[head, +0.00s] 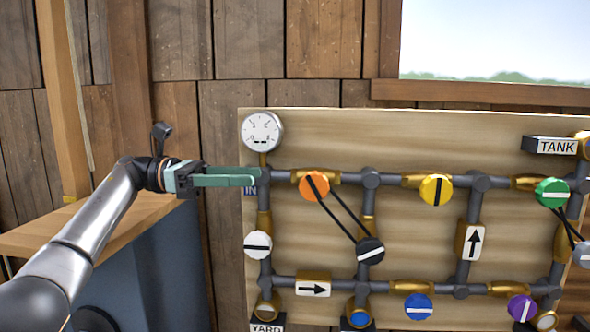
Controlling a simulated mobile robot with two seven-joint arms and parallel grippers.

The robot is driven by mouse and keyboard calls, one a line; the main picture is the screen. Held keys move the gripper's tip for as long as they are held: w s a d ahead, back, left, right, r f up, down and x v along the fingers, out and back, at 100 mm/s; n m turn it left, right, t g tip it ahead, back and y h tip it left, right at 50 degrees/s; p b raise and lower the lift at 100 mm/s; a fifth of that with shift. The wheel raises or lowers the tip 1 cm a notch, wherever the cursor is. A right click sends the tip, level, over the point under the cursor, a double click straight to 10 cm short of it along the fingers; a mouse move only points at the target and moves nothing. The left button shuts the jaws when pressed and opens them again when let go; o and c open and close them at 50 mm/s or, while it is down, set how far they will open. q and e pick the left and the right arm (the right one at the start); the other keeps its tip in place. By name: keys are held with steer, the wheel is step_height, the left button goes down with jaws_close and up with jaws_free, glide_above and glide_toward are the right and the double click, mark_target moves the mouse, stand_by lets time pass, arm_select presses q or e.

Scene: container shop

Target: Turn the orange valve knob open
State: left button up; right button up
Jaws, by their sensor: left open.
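The orange valve knob (314,186) sits on the upper pipe of the board, right of the IN label (250,190). Its dark bar is slanted, running from upper left to lower right. Two black rods or bands run from it down to a black knob (370,250). My left gripper (257,180) reaches in from the left with its green fingers pointing right. It is open, and its tips overlap the pipe end near IN, left of the orange knob. I cannot tell whether the tips touch the pipe. My right gripper is out of view.
A wooden board (420,125) carries grey pipes, a gauge (262,131), a yellow knob (435,190), a white knob (258,245), a blue knob (418,307), a purple knob (521,308) and a green knob (551,192). A wooden bench top (130,225) lies at left.

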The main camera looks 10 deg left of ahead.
mark_target(314, 200)
arm_select(q)
steer(key=d+p, duration=0.1)
steer(key=d, duration=1.1)
steer(key=shift+d, duration=0.35)
jaws_close()
